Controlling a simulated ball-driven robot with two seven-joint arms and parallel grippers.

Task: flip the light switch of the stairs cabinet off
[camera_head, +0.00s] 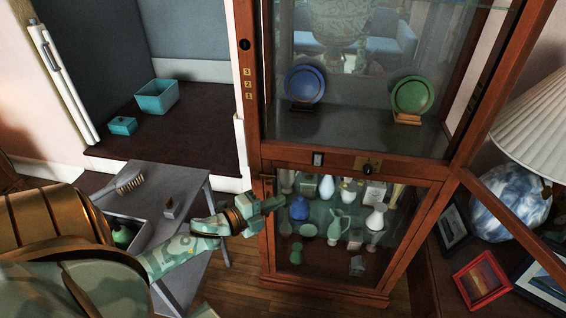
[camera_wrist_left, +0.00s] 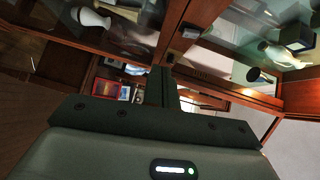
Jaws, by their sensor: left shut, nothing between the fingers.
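A tall brown wooden cabinet (camera_head: 352,152) with glass panes stands in the middle of the head view. A small light switch (camera_head: 318,158) in a dark plate sits on its middle rail, left of a brass lock plate (camera_head: 369,167). I cannot tell which way the switch is set. My left gripper (camera_head: 280,202) is shut and empty, in front of the cabinet's lower left edge, below and left of the switch. In the left wrist view its fingers (camera_wrist_left: 162,86) are together, pointing toward the cabinet's woodwork. My right gripper is not in view.
Vases fill the cabinet's lower part; a blue plate (camera_head: 305,86) and a green plate (camera_head: 411,96) stand above. A grey table (camera_head: 182,179) with a brush (camera_head: 130,183) is at left. A white lampshade (camera_head: 535,118) and a red picture frame (camera_head: 481,280) are at right.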

